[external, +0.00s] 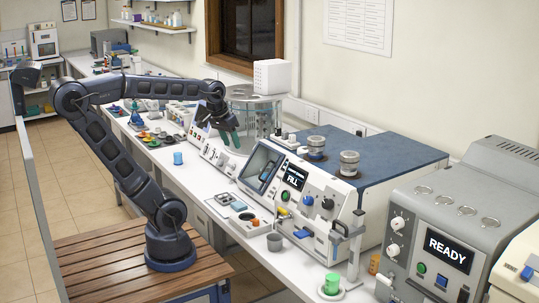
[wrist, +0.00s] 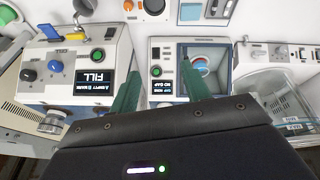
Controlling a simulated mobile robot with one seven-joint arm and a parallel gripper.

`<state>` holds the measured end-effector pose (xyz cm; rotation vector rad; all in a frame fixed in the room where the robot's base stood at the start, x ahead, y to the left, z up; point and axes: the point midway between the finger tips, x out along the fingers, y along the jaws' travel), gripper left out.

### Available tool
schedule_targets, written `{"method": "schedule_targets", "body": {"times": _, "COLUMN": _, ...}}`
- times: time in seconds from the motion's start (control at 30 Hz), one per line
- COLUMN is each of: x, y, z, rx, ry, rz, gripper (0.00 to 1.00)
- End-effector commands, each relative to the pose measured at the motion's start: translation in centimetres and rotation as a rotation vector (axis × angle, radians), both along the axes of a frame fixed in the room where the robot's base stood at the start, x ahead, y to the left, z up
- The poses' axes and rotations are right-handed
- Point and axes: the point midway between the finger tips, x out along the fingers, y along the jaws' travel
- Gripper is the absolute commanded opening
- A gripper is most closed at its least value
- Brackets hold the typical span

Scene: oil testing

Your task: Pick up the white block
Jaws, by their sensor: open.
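My gripper (external: 230,139) is open, with its two green fingers pointing down over the row of instruments in the external view. In the wrist view my gripper (wrist: 160,66) shows its green fingers spread apart, with nothing held between them. A white boxy unit (external: 272,77) sits on top of the clear cylindrical bath behind my gripper in the external view; I cannot tell whether it is the white block. No loose white block can be clearly picked out in the wrist view.
A tester with a FILL screen (external: 294,178) stands right of my gripper; its FILL screen also shows in the wrist view (wrist: 95,82). A grey READY machine (external: 447,248) is farther right.

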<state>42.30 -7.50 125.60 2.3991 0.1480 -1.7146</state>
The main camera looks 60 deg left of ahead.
Motion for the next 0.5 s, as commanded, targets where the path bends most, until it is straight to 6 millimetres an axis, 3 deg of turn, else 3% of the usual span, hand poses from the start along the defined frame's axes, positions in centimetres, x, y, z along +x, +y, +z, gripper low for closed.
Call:
{"method": "schedule_targets", "body": {"times": 0.2, "x": 5.6, "y": 1.1, "z": 2.7, "rx": -0.105, "ry": 0.083, "rz": 0.208, "gripper": 0.47}}
{"method": "schedule_targets", "body": {"times": 0.5, "x": 13.4, "y": 3.4, "z": 5.0, "rx": -0.236, "ry": 0.197, "rz": 0.491, "gripper": 0.47}}
